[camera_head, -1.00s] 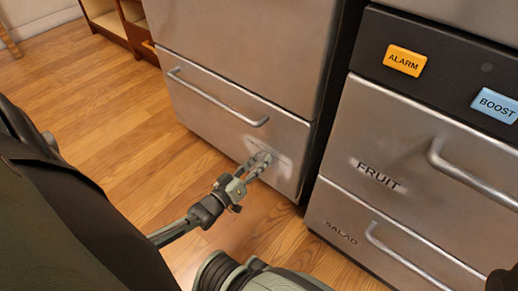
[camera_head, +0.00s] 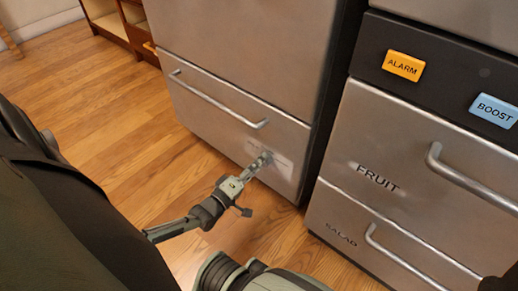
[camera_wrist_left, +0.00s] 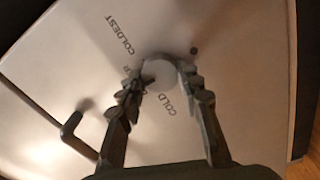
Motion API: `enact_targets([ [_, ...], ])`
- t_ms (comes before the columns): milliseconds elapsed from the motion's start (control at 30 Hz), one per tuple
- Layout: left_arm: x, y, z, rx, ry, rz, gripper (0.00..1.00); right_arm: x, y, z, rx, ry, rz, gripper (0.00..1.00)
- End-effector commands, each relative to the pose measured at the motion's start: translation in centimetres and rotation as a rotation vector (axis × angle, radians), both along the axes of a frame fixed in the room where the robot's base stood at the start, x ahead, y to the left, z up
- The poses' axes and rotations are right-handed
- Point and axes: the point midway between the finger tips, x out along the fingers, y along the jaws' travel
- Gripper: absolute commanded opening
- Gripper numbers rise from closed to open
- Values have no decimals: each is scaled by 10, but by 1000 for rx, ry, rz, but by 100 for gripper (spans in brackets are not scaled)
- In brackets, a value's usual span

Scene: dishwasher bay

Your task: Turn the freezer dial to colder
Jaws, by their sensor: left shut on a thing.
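The freezer dial (camera_wrist_left: 160,74) is a small round grey knob on the steel front of the freezer's lower drawer (camera_head: 215,125). In the left wrist view, "COLDEST" and "COLD" labels stand around it, with a part-hidden label between them. A dark dot (camera_wrist_left: 194,50) is on the panel beside the dial. My left gripper (camera_head: 265,157) reaches the lower right of the drawer front in the head view, where it hides the dial. In the left wrist view its two fingers (camera_wrist_left: 161,76) are closed around the dial's sides. My right gripper does not show.
A bar handle (camera_head: 215,99) runs across the freezer drawer, above and left of my gripper. To the right are the FRUIT drawer (camera_head: 400,150), the SALAD drawer (camera_head: 335,215), and ALARM (camera_head: 401,66) and BOOST (camera_head: 494,110) buttons. Wood floor (camera_head: 110,120) is clear at left.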

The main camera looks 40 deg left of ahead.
Motion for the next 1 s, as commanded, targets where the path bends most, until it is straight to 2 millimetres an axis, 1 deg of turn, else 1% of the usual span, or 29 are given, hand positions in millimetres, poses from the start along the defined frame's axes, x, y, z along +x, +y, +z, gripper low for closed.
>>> enact_targets([
  [200,1,1,0,-30,1,1,6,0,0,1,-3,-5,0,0],
  [567,1,1,0,-32,1,1,6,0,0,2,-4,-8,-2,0],
  [600,1,1,0,-32,1,1,37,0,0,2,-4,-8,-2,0],
  [700,1,1,0,-32,2,1,49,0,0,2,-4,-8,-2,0],
  [767,0,1,0,-32,2,1,56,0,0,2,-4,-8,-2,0],
  [1000,0,0,0,-32,3,0,56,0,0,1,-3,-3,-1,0],
])
